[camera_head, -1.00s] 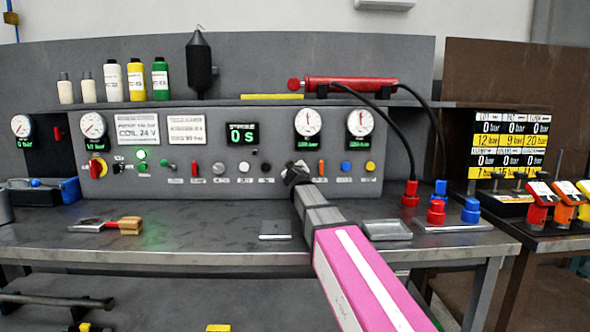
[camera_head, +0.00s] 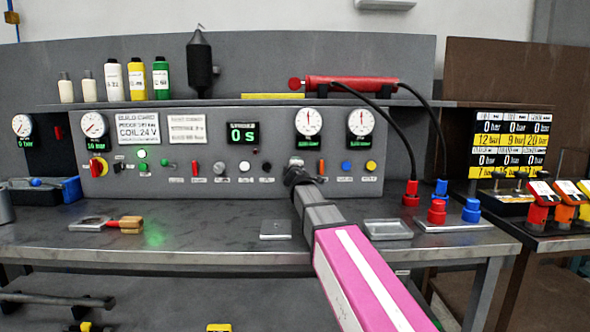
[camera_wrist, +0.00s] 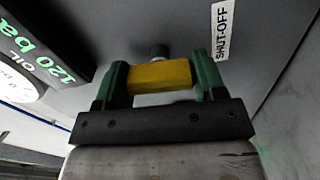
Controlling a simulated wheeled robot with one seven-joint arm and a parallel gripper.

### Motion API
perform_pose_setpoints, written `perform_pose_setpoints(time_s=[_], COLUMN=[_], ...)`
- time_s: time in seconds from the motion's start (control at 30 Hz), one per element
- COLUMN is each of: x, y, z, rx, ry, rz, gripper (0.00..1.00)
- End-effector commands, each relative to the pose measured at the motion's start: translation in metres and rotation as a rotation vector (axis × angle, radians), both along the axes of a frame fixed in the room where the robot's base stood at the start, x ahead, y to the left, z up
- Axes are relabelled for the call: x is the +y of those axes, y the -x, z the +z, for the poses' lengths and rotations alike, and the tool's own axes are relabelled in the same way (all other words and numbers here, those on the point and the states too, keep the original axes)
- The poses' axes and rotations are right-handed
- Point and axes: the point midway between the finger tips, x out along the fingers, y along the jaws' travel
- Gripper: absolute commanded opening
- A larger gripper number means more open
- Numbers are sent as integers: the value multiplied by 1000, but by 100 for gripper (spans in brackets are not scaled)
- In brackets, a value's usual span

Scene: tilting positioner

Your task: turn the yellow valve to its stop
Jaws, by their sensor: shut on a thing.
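A SHUT-OFF label (camera_wrist: 221,31) is on the panel to the upper right of the handle. In the head view my gripper (camera_head: 296,174) is at the panel face below the left of two white dial gauges. It hides the valve there.
A timer display (camera_head: 242,133) reads 0 s. A metal plate (camera_head: 275,230) and a grey tray (camera_head: 387,229) lie on the bench beneath my arm. Black hoses (camera_head: 405,150) hang to the right.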

Motion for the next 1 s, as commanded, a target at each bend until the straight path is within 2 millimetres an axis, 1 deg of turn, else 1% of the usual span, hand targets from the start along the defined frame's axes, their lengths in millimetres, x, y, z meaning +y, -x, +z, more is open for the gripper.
perform_pose_setpoints(time_s=[0.1,0.3,0.83,0.87,0.9,0.93,1.0], x=[0,0,0,0,0,0,0], y=[0,0,0,1,0,0,0], z=[-1,-1,-1,-1,-1,-1,-1], rx=[1,1,1,1,1,1,1], ry=[55,112,133,133,133,133,132], rz=[0,0,0,0,0,0,0], gripper=[40,40,40,74,87,89,89])
